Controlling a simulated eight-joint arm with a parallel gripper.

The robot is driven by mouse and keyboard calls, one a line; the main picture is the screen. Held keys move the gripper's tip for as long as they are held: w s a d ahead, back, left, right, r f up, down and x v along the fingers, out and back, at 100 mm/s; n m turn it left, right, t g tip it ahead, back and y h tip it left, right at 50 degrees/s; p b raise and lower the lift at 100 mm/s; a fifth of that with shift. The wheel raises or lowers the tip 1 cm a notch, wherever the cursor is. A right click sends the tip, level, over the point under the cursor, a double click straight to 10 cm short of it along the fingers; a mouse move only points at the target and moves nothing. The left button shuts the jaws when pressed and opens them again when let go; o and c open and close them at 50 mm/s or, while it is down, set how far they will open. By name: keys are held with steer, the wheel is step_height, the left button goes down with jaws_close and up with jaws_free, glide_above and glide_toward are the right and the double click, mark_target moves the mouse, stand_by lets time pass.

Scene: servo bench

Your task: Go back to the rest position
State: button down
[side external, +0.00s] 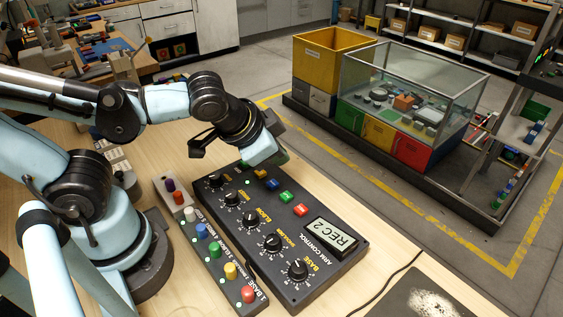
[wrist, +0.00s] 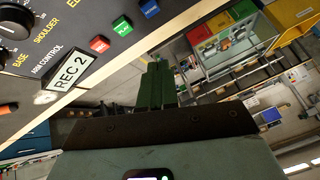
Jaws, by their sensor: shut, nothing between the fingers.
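My gripper (side external: 280,158) is at the far end of the black control box (side external: 262,238), low over or beside its top edge; I cannot tell if it touches. In the wrist view its green fingers (wrist: 155,86) are together with nothing between them. The arm reaches out bent from the left. The box has several black knobs and a display (side external: 331,237) reading "REC 2". Red (side external: 300,210), green (side external: 286,197) and blue (side external: 272,184) buttons sit beside the display; the wrist view shows them at upper left.
A strip with several coloured knobs (side external: 230,271) lies along the box. A small block with pegs (side external: 175,197) stands near my base. A dark mat (side external: 425,295) and cable lie at the front right. Beyond the bench stand a glass case (side external: 420,85) and yellow bin (side external: 325,60).

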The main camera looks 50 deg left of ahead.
steer(key=shift+s+a+r+n+h, duration=0.15)
steer(key=shift+a+r+n, duration=0.15)
steer(key=shift+a+n, duration=0.5)
steer(key=shift+s+a+r+n+h, duration=0.1)
steer(key=shift+a+r+n, duration=0.15)
steer(key=shift+a+n, duration=0.55)
steer(key=shift+s+a+r+n+h, duration=0.15)
steer(key=shift+a+r+n, duration=0.2)
steer(key=shift+a, duration=0.85)
